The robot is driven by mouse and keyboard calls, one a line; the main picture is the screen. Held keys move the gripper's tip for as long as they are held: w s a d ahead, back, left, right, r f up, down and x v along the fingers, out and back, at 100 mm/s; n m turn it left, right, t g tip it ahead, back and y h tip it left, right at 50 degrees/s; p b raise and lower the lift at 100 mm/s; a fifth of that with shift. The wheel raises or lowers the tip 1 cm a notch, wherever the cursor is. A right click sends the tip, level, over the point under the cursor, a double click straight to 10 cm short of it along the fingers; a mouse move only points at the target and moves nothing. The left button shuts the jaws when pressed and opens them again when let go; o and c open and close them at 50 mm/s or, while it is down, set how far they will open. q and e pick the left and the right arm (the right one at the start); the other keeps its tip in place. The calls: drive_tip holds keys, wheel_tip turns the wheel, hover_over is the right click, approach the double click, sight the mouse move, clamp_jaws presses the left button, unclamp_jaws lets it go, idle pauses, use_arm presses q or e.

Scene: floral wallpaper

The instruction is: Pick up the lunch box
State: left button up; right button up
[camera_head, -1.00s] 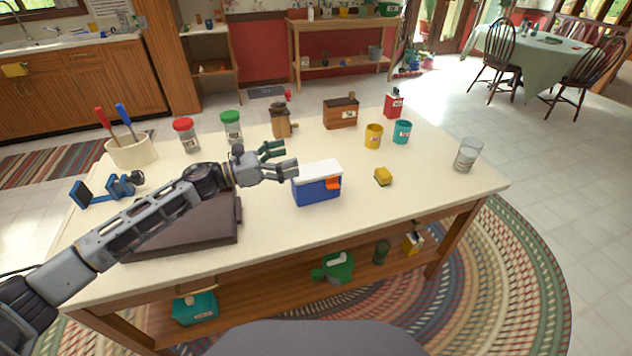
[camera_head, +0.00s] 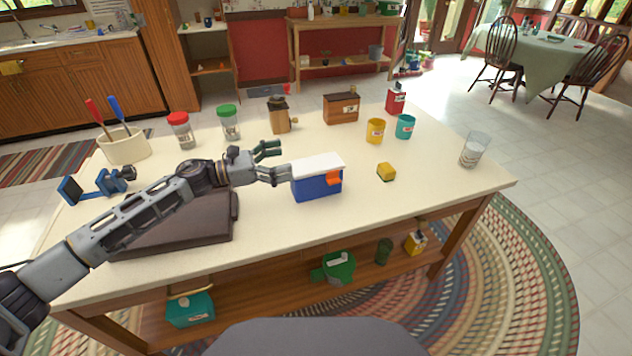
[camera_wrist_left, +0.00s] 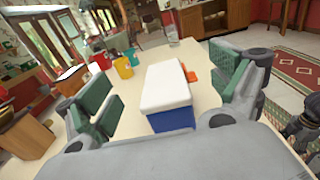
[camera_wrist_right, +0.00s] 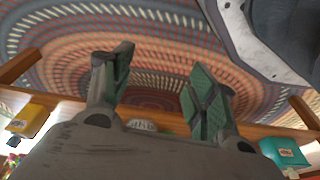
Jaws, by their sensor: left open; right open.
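The lunch box (camera_head: 317,184) is a small blue box with a white lid and an orange latch. It stands upright on the table, and it also shows in the left wrist view (camera_wrist_left: 170,105). My left gripper (camera_head: 279,162) is open at the left end of the box. In the left wrist view its green-padded fingers (camera_wrist_left: 165,105) stand apart on either side of the box; I cannot tell whether they touch it. My right gripper (camera_wrist_right: 160,85) is open and empty in the right wrist view, with the rug and table shelf around it. It is out of the head view.
A dark closed case (camera_head: 180,222) lies under my left forearm. Behind the lunch box are a brown grinder (camera_head: 279,118), a yellow cup (camera_head: 375,131) and a teal cup (camera_head: 405,127). A yellow block (camera_head: 386,172) and a glass (camera_head: 473,150) stand to the right. The tabletop's front right is clear.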

sight(316, 178)
use_arm(q)
drive_tip(key=f+b, duration=0.3)
drive_tip(key=w+f+b, duration=0.1)
drive_tip(key=f, duration=0.1)
drive_tip(key=shift+f+b, duration=0.15)
drive_tip(key=shift+b, duration=0.25)
use_arm(e)
wheel_tip(316, 178, up, 13)
drive_tip(key=w+a, duration=0.1)
drive_tip(key=a, duration=0.1)
drive_tip(key=shift+a+y, duration=0.4)
use_arm(q)
drive_tip(key=shift+d, duration=0.15)
use_arm(e)
drive_tip(key=shift+w+r, duration=0.1)
drive_tip(key=shift+w, duration=0.05)
use_arm(q)
drive_tip(key=shift+x, duration=1)
